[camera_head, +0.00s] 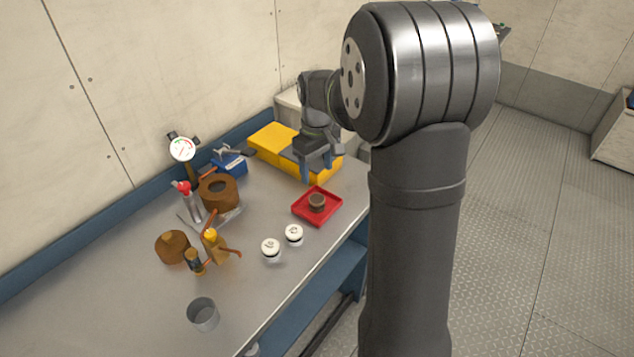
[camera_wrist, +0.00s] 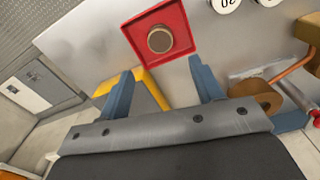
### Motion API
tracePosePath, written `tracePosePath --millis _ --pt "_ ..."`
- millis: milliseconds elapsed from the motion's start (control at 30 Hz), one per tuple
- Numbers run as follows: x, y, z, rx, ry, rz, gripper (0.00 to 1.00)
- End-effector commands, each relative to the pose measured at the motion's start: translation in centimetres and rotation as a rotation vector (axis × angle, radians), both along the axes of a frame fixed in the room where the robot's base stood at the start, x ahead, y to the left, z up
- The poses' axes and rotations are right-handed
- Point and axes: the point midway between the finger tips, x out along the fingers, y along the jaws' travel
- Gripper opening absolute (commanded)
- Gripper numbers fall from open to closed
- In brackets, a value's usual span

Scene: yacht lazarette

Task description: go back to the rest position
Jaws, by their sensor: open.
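My gripper (camera_head: 318,168) is above the bench near the yellow case, with its blue fingers pointing down. In the wrist view my gripper (camera_wrist: 160,92) is open, its two blue fingers wide apart with nothing between them. A red square tray (camera_head: 303,213) lies on the bench just in front of the gripper and holds a small round brown piece (camera_head: 317,203). The red tray (camera_wrist: 134,32) and the brown piece (camera_wrist: 160,40) also show beyond the fingertips in the wrist view.
A yellow case (camera_head: 272,143) stands behind the gripper. A gauge (camera_head: 182,149), a blue box (camera_head: 230,166) and brown fittings (camera_head: 218,190) stand along the wall. Two white-topped round pieces (camera_head: 271,248) and a grey cup (camera_head: 203,315) are nearer. The bench's front strip (camera_head: 290,290) is clear.

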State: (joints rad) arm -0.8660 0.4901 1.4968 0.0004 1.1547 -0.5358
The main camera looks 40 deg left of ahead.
Motion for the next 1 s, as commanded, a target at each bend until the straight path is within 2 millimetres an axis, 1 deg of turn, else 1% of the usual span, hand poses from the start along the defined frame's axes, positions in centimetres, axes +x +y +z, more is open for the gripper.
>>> tracePosePath --millis 33,100,200,600,667,767,867,1000 --pt "0.0 0.0 0.8 0.003 -0.002 0.000 0.60" --pt "0.0 0.0 1.4 0.002 -0.001 0.000 0.60" --pt "0.0 0.0 2.0 0.000 0.000 0.000 0.60" --pt "0.0 0.0 1.9 -0.001 0.001 0.000 0.60" --pt "0.0 0.0 1.6 -0.001 0.001 0.000 0.60" --pt "0.0 0.0 0.5 -0.002 0.001 0.000 0.60" --pt "0.0 0.0 -1.3 -0.003 0.004 0.000 0.60" --pt "-0.1 -0.1 -4.1 -0.004 0.004 0.000 0.60"
